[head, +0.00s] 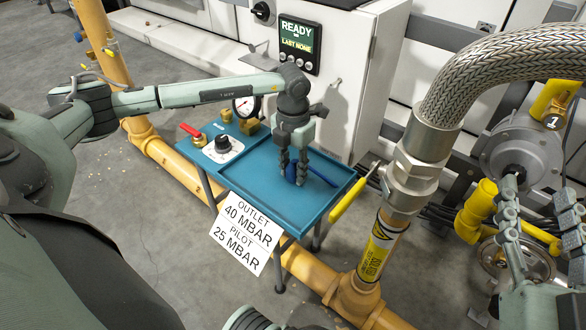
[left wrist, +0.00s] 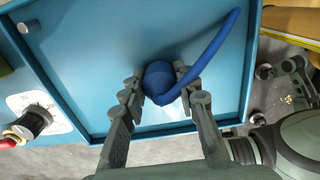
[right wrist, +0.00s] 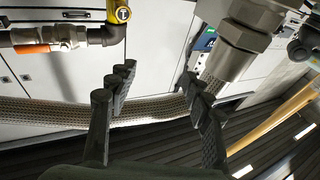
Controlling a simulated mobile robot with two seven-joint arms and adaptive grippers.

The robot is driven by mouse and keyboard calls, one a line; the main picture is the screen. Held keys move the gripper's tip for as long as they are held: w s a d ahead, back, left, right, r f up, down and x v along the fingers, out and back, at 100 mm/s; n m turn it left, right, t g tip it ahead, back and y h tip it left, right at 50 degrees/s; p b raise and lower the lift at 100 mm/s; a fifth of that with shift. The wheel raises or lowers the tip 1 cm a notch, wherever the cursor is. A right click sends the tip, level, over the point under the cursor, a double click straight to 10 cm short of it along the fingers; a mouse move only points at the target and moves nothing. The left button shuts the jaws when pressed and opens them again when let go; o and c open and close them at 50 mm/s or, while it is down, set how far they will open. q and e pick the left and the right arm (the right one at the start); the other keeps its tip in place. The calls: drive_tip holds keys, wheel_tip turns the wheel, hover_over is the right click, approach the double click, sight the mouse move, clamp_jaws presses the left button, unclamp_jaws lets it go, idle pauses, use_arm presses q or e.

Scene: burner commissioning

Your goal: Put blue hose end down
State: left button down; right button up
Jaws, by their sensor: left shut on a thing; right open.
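The blue hose end (head: 291,172) is at my left gripper (head: 294,182), over the teal tray table (head: 250,180). In the left wrist view the hose end is a round blue body (left wrist: 160,80) with a curved blue tail running to the upper right. My left gripper (left wrist: 168,95) is shut on the round body, one finger on each side. The blue piece is at or just above the tray floor; I cannot tell whether it touches. My right gripper (head: 537,215) is open at the right of the head view. In the right wrist view (right wrist: 155,95) nothing is between its fingers.
A gauge (head: 246,105), a red-handled valve (head: 192,133) and a black knob (head: 222,142) stand on the table's left part. A braided metal hose (head: 490,75) and yellow pipe (head: 372,255) stand right of it. A white cabinet with a READY display (head: 299,46) is behind. The tray's front is bare.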

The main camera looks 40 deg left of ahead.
sight(293, 162)
drive_tip(key=shift+r, duration=0.1)
use_arm(q)
drive_tip(key=shift+f, duration=0.1)
drive_tip(key=c, duration=1.1)
unclamp_jaws()
drive_tip(key=shift+c, duration=0.2)
use_arm(e)
drive_tip(key=shift+s+a+r, duration=0.1)
drive_tip(key=shift+r, duration=0.15)
use_arm(q)
wheel_tip(293, 162, up, 11)
drive_tip(key=shift+f+p, duration=0.1)
drive_tip(key=shift+p, duration=0.6)
drive_tip(key=shift+r, duration=0.8)
use_arm(e)
wheel_tip(293, 162, down, 8)
drive_tip(key=w+d+g+h, duration=0.1)
drive_tip(key=d+g+h, duration=0.1)
drive_tip(key=d+g, duration=0.1)
drive_tip(key=shift+w+r, duration=0.15)
drive_tip(key=shift+r, duration=0.05)
use_arm(q)
drive_tip(key=shift+f, duration=0.1)
